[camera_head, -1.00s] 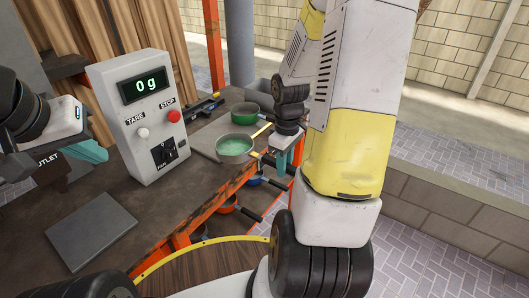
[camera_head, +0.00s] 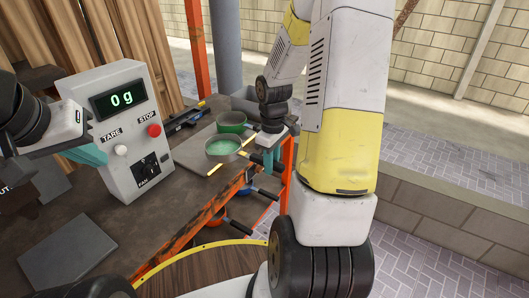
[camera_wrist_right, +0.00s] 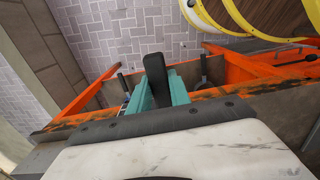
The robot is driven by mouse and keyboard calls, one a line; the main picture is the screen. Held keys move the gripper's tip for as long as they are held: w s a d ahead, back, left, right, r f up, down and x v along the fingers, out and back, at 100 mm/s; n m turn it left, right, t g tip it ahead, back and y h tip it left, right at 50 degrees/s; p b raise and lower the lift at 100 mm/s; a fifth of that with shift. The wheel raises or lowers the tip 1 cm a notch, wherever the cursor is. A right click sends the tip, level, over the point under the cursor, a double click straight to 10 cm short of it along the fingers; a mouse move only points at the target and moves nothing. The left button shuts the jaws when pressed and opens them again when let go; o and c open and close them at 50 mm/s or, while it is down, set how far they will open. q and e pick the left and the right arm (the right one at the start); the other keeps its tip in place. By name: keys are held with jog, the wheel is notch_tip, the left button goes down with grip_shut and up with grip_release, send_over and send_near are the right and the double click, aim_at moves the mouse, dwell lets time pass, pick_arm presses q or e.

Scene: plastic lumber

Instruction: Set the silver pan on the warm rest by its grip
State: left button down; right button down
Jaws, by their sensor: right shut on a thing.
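The silver pan (camera_head: 222,146), pale green inside, is at the front right of a light grey panel with yellow strips (camera_head: 188,154) in the head view. I cannot tell whether it touches the panel; the panel may be the warm rest, but no label shows. My right gripper (camera_head: 270,158) is at the pan's right side, shut on its handle. The right wrist view shows the black grip (camera_wrist_right: 155,80) between the teal fingers. My left gripper (camera_head: 86,153) is at the left beside the control box; its opening is not clear.
A green pan (camera_head: 231,122) stands just behind the silver one. A box reading 0 g (camera_head: 122,120) and a dark square plate (camera_head: 65,248) are to the left. A blue pan (camera_head: 243,190) and an orange-red pan (camera_head: 216,217) hang below the orange table edge (camera_head: 212,208).

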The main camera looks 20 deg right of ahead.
aim_at(241, 153)
jog(key=w+a, duration=0.2)
jog(key=w, duration=0.1)
jog(key=w+a, duration=0.5)
jog(key=w, duration=0.1)
jog(key=shift+w+a+f, duration=0.15)
jog(key=shift+f, duration=1.5)
jog(key=c, duration=1.1)
grip_release()
